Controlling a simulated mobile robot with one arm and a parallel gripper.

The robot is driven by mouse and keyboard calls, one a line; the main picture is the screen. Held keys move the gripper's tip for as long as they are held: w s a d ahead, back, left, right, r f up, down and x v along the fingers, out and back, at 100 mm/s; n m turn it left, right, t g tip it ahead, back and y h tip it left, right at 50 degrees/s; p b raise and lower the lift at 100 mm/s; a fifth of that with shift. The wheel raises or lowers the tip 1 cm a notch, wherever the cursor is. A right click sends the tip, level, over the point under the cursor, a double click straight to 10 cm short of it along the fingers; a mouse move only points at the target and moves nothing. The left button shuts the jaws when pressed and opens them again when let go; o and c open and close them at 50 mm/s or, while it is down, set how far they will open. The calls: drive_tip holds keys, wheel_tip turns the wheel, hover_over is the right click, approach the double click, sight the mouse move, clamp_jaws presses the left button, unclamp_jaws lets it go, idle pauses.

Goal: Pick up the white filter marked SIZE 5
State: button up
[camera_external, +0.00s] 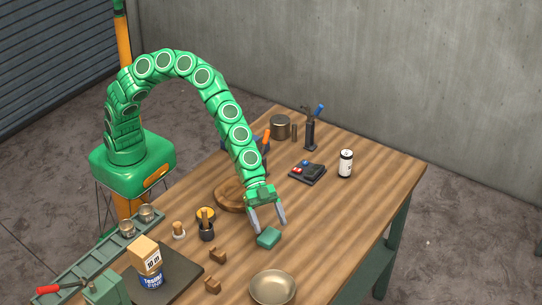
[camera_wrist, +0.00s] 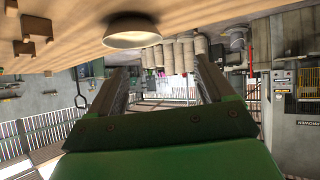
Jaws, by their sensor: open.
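I cannot make out the white cylinder in the wrist view.
A green block (camera_external: 268,238) sits just below my gripper. A metal bowl (camera_external: 272,288) is near the front; it shows in the wrist view too (camera_wrist: 132,38). A black tray (camera_external: 308,172) and a dark upright stand (camera_external: 311,132) are left of the cylinder. Table right of the gripper is clear.

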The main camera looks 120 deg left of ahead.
drive_tip(key=w+a+f+n+t+y, duration=0.1)
drive_tip(key=a+n+y, duration=0.1)
drive_tip(key=a, duration=0.3)
drive_tip(key=w+a+f+n+y, duration=0.1)
drive_tip(key=w+a+n+y, duration=0.1)
drive_tip(key=a, duration=0.3)
drive_tip(key=n+g+y, duration=0.2)
drive_tip(key=n+y, duration=1)
approach(352, 156)
drive_tip(key=a+f, duration=0.3)
drive_tip(key=a, duration=0.1)
drive_tip(key=shift+x, duration=1.75)
drive_tip(key=shift+w+a+f, duration=0.3)
drive_tip(key=shift+w+a, duration=0.2)
drive_tip(key=shift+w, duration=0.25)
drive_tip(key=shift+x, duration=1.2)
